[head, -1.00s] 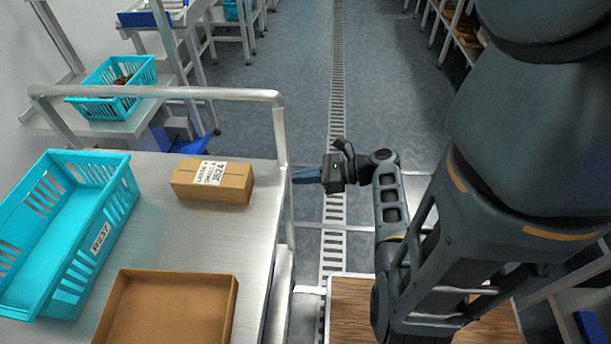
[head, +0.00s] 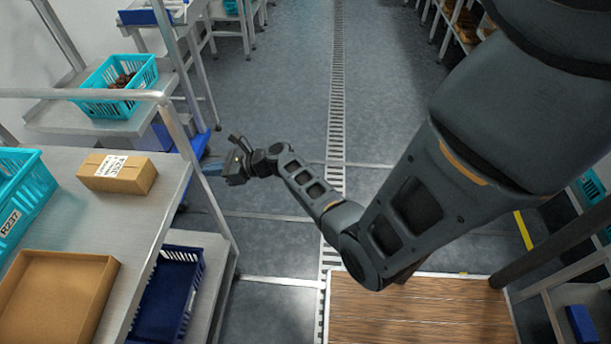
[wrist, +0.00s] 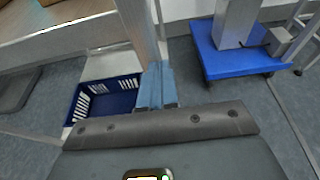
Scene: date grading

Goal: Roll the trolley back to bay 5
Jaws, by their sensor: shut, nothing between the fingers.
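The metal trolley (head: 150,215) stands at the left in the head view, with its tubular handle (head: 90,94) at its far end. On its top are a small labelled carton (head: 118,180), an open brown tray (head: 100,285) and a teal crate labelled R237 (head: 25,200), cut by the frame. A dark blue crate (head: 185,290) sits on its lower shelf; it also shows in the wrist view (wrist: 105,100). My gripper (head: 212,169) is shut and empty beside the trolley's right post. In the wrist view its blue fingers (wrist: 157,86) are close against a post (wrist: 140,30); contact is unclear. No bay number is readable.
Beyond the trolley, a rack (head: 110,127) holds a teal basket of dates (head: 120,78). A blue wheeled base (wrist: 235,60) stands near my gripper. The aisle floor (head: 275,110) with its drain grate (head: 336,90) is clear. A wood-topped surface (head: 420,310) is at lower right.

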